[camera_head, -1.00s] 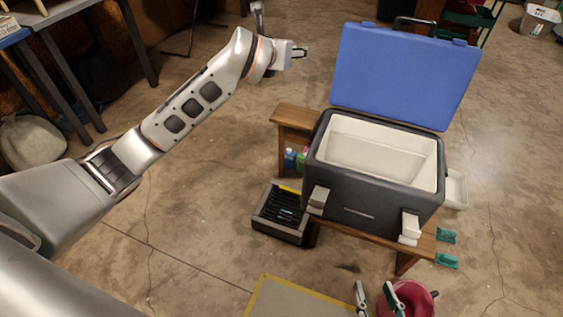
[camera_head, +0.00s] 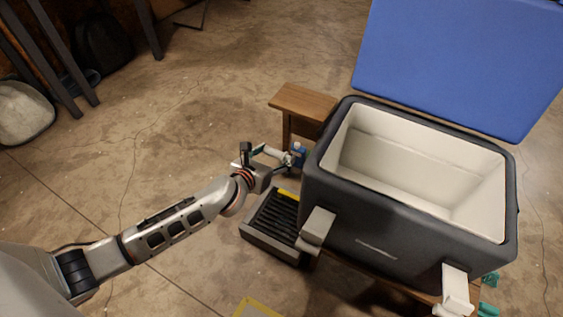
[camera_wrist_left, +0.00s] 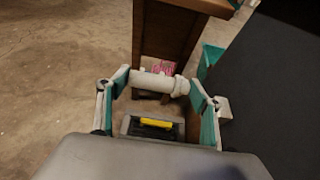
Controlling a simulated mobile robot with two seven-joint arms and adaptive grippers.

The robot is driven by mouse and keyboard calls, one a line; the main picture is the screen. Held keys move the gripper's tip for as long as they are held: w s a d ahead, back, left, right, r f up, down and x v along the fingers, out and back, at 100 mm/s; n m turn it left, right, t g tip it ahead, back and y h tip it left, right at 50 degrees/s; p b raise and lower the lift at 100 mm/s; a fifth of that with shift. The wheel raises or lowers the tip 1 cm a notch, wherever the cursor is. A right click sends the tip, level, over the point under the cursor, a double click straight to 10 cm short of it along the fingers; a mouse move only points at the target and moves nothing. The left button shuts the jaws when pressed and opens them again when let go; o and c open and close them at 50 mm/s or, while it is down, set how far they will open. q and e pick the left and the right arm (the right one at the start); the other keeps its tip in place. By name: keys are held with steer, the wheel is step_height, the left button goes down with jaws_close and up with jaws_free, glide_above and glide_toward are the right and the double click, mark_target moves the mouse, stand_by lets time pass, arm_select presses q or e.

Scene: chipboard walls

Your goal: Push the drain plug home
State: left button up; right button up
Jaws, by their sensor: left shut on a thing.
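A white cylindrical piece with a wider collar at its right end, which looks like the drain plug (camera_wrist_left: 153,82), lies crosswise between the fingers of my left gripper (camera_wrist_left: 158,92) in the left wrist view. My left gripper (camera_head: 280,158) is shut on it, beside the left side of the cooler (camera_head: 345,225) in the head view. The cooler is dark grey with a white liner, and its blue lid (camera_head: 455,65) stands open. Its drain opening is hidden, and I cannot tell whether the plug touches it. My right gripper is out of view.
The cooler stands on a wooden bench (camera_head: 300,102). A slatted tray (camera_head: 270,232) with a yellow strip lies close below my left gripper. A blue object (camera_head: 299,152) is by the bench. Teal pieces (camera_head: 490,280) show at lower right.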

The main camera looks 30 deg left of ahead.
arm_select(q)
steer(key=d+f+b, duration=0.1)
steer(key=d+f, duration=0.3)
steer(key=d, duration=0.1)
steer(key=shift+s+d+f+b, duration=0.15)
steer(key=shift+s+d+b, duration=0.15)
steer(key=shift+s+b, duration=0.1)
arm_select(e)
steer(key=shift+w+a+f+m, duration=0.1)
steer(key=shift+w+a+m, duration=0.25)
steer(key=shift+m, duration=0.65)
arm_select(q)
steer(key=shift+d, duration=0.2)
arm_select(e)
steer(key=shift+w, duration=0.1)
arm_select(q)
steer(key=shift+d, duration=0.1)
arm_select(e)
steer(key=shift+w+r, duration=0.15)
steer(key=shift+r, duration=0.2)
arm_select(q)
steer(key=shift+w+r+p, duration=0.1)
steer(key=shift+r+p, duration=0.1)
steer(key=shift+p, duration=0.2)
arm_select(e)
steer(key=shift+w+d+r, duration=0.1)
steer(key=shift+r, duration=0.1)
